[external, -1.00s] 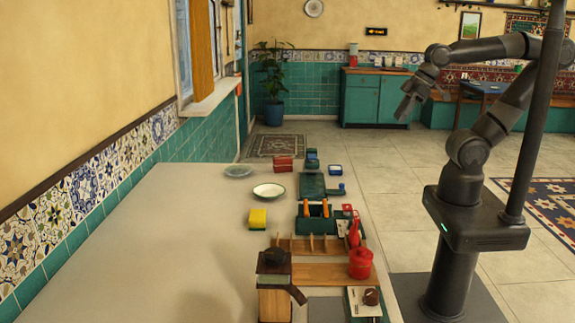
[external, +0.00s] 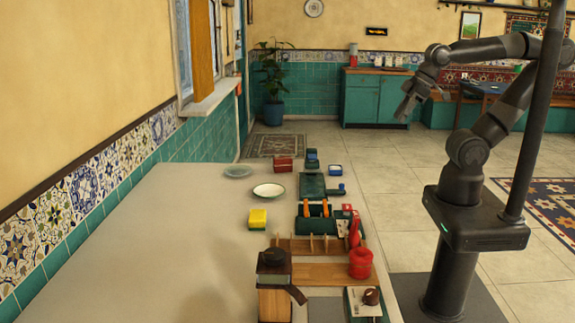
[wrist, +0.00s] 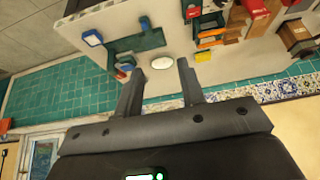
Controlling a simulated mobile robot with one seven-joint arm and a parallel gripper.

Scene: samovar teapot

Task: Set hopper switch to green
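I cannot single out the hopper switch or a green mark for it in either view. A wooden box with a dark top and a slanted spout (external: 274,290) stands at the near end of the counter (external: 190,235) in the external view. Beside it, a white plate on a green base (external: 362,303) carries a brown knob (external: 371,296), too small to read. My gripper (external: 403,110) is raised right of the counter, over the floor and far from these things. In the wrist view my gripper (wrist: 160,66) has its two fingers apart with nothing between them.
A red pot (external: 360,265), a green caddy with orange handles (external: 315,222), a yellow sponge (external: 258,219), a white dish (external: 269,191) and a green tray (external: 311,184) stand on the counter. Its left part is clear. A window sill (external: 213,97) juts from the left wall.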

